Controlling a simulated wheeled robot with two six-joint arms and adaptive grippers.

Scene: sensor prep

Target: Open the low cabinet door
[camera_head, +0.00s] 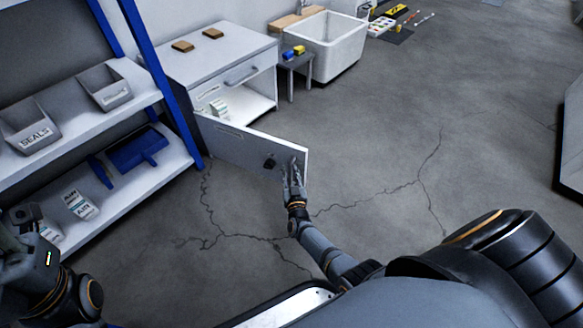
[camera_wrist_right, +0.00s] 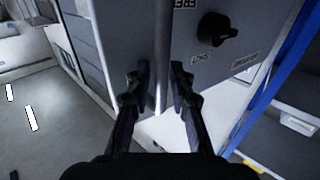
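The low white cabinet (camera_head: 190,70) stands at the upper middle of the head view. Its door (camera_head: 235,142) is swung wide open, showing the shelf inside with small white boxes (camera_head: 218,108). A black knob (camera_head: 269,163) sits on the door's face near the free edge; it also shows in the right wrist view (camera_wrist_right: 216,27). My right gripper (camera_head: 293,170) is at the door's free edge. In the right wrist view its fingers (camera_wrist_right: 160,85) stand apart on either side of that edge, with gaps visible. My left arm shows at lower left, its fingers out of sight.
A shelf rack (camera_head: 185,120) with blue posts and grey bins (camera_head: 104,88) stands left of the door. A white sink basin (camera_head: 335,45) and small stool (camera_head: 292,62) are beyond the cabinet.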

